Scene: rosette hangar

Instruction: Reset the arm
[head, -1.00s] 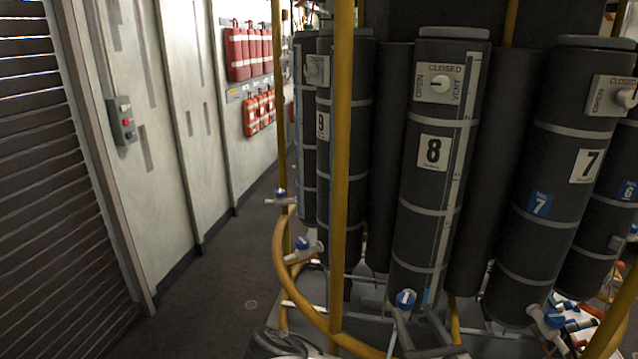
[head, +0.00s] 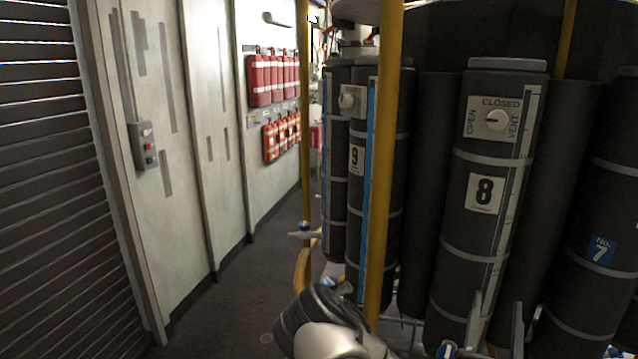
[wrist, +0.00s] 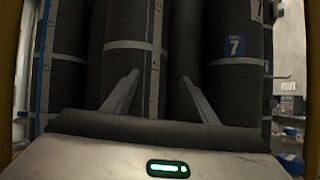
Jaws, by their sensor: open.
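My gripper (wrist: 160,78) is open and empty in the wrist view, its two grey fingers spread apart in front of the dark bottles. In the head view the fingers of my gripper (head: 497,299) show at the bottom right, in front of the lower part of bottle 8 (head: 476,222). My own white and dark arm link rises at the bottom centre. The rest of the arm is mostly below the frame. I cannot tell whether the fingers touch a bottle.
Tall black bottles, including bottle 9 (head: 340,190), stand in a rosette behind a yellow upright pole (head: 384,160). Panelled wall (head: 215,150) with a switch box (head: 145,146), red bags (head: 273,80) and a slatted shutter (head: 50,190) is left. Dark floor (head: 235,310) between is clear.

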